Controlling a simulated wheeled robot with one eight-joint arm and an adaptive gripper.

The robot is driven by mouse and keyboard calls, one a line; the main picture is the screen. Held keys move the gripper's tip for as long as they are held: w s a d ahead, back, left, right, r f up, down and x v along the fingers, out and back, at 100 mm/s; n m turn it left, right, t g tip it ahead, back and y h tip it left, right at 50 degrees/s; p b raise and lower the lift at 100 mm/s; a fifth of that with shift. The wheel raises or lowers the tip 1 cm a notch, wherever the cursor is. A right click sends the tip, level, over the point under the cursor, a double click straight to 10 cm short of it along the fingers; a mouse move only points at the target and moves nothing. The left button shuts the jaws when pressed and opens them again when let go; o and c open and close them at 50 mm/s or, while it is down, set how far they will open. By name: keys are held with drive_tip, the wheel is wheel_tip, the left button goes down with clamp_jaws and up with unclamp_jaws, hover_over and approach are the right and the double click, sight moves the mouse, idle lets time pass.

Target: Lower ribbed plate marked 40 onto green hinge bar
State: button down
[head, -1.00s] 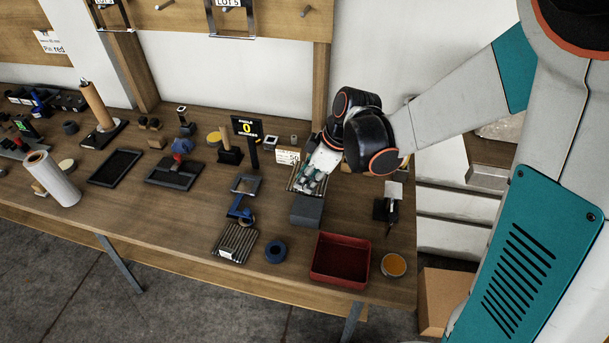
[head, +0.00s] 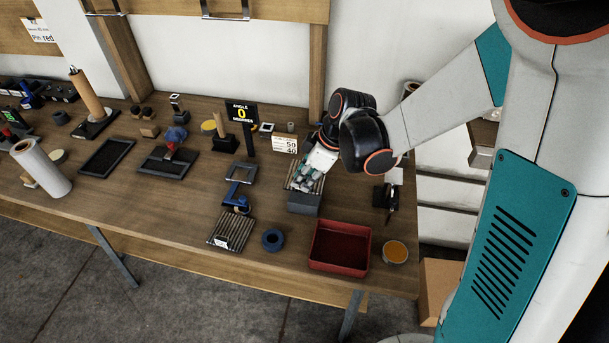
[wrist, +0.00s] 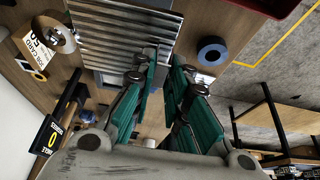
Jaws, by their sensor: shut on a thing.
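My gripper (head: 313,172) is shut on a ribbed metal plate (head: 294,184), which shows over the back part of a grey block (head: 304,204). I cannot tell whether plate and block touch. In the wrist view the teal fingers of my gripper (wrist: 163,62) meet the near edge of the ribbed plate (wrist: 115,38). No number is readable on this plate. A second ribbed plate (head: 233,233) with a white label lies on the table, its number too small to read. I cannot make out a green hinge bar; a blue hinged piece (head: 236,196) stands left of the block.
A red tray (head: 340,262), an orange-topped tin (head: 395,252) and a blue ring (head: 272,240) lie near the table's front edge. An angle display (head: 242,112) reading 0 and a card (head: 285,145) with 50 and 40 stand behind. A dark tool (head: 386,194) stands at right.

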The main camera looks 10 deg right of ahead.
drive_tip(key=shift+f+b, duration=2.35)
drive_tip(key=shift+f, duration=0.75)
drive_tip(key=c, duration=1.5)
unclamp_jaws()
drive_tip(key=v, duration=1.2)
drive_tip(key=shift+s, duration=0.1)
drive_tip(key=s+d+r+m+t+h, duration=0.1)
drive_tip(key=s+d+r+m, duration=0.1)
drive_tip(key=s+m, duration=0.2)
drive_tip(key=s+d+r+m+t+h, duration=0.1)
drive_tip(key=s+d+r+m+t, duration=0.1)
drive_tip(key=s+m, duration=0.3)
drive_tip(key=s+d+r+m+t+h, duration=0.2)
drive_tip(key=s+m, duration=0.2)
drive_tip(key=s, duration=0.1)
drive_tip(key=shift+s+d+r+m, duration=0.15)
drive_tip(key=shift+d+r+m, duration=0.1)
drive_tip(key=shift+d+m, duration=0.05)
